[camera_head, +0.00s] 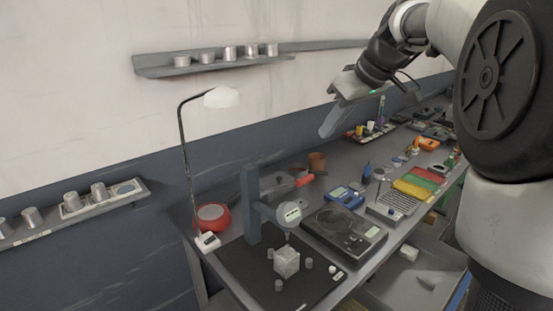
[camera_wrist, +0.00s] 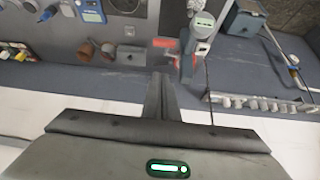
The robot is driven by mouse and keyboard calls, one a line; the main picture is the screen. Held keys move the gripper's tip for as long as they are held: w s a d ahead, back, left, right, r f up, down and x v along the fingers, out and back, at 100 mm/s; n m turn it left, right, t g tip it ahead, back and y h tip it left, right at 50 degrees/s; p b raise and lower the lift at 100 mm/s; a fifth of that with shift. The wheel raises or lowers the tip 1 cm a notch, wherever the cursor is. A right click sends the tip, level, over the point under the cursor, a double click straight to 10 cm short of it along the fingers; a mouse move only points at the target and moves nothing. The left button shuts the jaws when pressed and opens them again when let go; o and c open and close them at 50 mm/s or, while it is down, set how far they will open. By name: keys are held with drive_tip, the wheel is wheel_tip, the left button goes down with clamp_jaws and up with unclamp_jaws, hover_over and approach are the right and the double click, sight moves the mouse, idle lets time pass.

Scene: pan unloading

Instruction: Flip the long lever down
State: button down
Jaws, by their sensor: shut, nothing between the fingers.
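I cannot tell for certain which part is the long lever. A small grey box (camera_head: 384,212) on the bench has a thin upright silver rod (camera_head: 379,186), possibly the lever. My gripper (camera_head: 328,133) is high above the back of the bench, in front of the wall and clear of everything. In the wrist view its fingers (camera_wrist: 161,77) are together with nothing between them. The box and rod are not clearly visible in the wrist view.
A white desk lamp (camera_head: 221,97) on a thin pole stands left of my gripper. A wall shelf (camera_head: 155,70) with metal cups is at upper left. A gauge stand (camera_head: 250,205), a black device (camera_head: 344,234) and a blue meter (camera_head: 343,196) crowd the bench. The air around my gripper looks free.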

drive_tip(key=shift+w, duration=0.25)
drive_tip(key=shift+f, duration=0.1)
drive_tip(key=x, duration=0.9)
drive_tip(key=shift+a+f, duration=0.2)
wheel_tip(320, 180, down, 4)
drive_tip(key=shift+s+d+f, duration=0.15)
